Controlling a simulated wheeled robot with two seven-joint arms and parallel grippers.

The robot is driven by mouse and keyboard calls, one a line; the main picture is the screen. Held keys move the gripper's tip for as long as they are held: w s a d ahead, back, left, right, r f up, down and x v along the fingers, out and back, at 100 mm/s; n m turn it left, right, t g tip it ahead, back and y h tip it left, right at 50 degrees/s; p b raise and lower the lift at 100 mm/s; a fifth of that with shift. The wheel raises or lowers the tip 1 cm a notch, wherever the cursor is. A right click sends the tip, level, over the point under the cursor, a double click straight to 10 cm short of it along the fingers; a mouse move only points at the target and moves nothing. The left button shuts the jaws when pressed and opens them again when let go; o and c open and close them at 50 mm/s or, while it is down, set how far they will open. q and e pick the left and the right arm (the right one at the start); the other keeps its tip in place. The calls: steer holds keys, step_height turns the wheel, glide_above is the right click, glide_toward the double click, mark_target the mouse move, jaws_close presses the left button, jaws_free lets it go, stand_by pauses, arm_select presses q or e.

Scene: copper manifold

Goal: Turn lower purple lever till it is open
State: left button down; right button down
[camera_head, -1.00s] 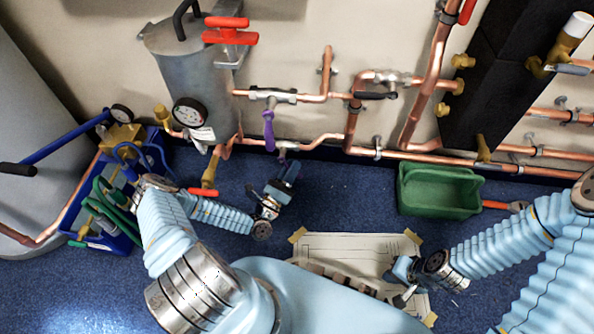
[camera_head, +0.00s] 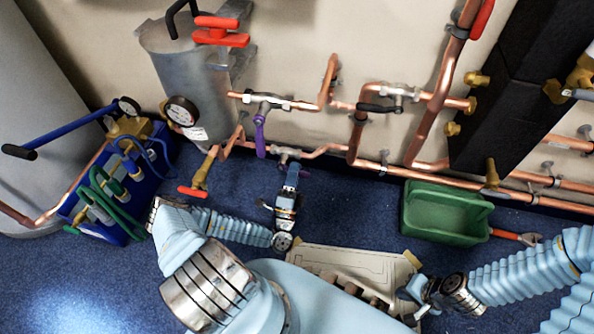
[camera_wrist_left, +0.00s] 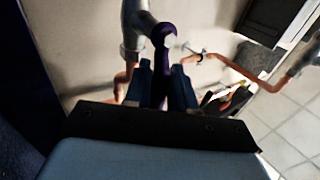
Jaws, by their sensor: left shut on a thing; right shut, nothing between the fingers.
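The lower valve (camera_head: 284,152) sits on the lower copper pipe at the wall. My left gripper (camera_head: 291,176) is right at it, and its fingers mostly hide the lower purple lever in the head view. In the left wrist view the lower purple lever (camera_wrist_left: 164,38) stands between the two fingers of my left gripper (camera_wrist_left: 162,82), which are shut on it. The upper purple lever (camera_head: 260,136) hangs down from the valve above, up and left of the gripper.
A blue crate (camera_head: 88,208) with hoses stands at left. A red-handled tap (camera_head: 195,184) projects left of the gripper. Copper pipes line the wall.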

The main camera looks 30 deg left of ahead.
arm_select(q)
steer(key=shift+n+y, duration=0.4)
steer(key=c, duration=1.1)
jaws_free()
steer(key=shift+r, duration=0.1)
